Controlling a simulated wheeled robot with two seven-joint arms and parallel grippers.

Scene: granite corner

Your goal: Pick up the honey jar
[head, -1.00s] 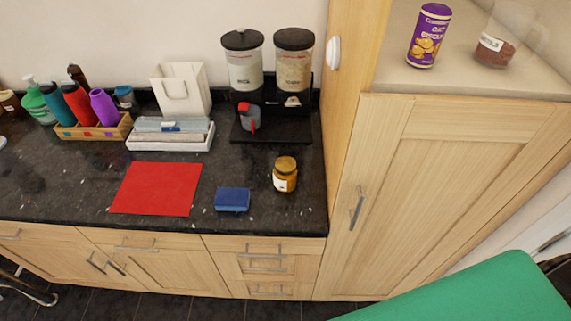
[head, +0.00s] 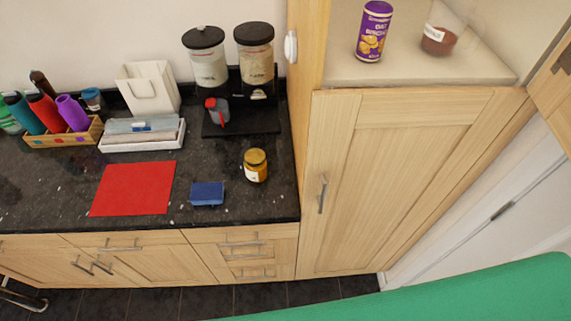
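The honey jar (head: 255,165) is a small amber jar with a golden lid and a pale label. It stands upright on the dark granite counter (head: 230,215), near the counter's right end by the tall wooden cabinet. Nothing touches it. Neither of my grippers shows in the head view.
A blue sponge (head: 207,193) and a red mat (head: 133,188) lie left of the jar. Behind it stands a dispenser with two canisters (head: 255,60). The tall cabinet (head: 390,180) bounds the right side. A green surface (head: 420,295) fills the lower right foreground.

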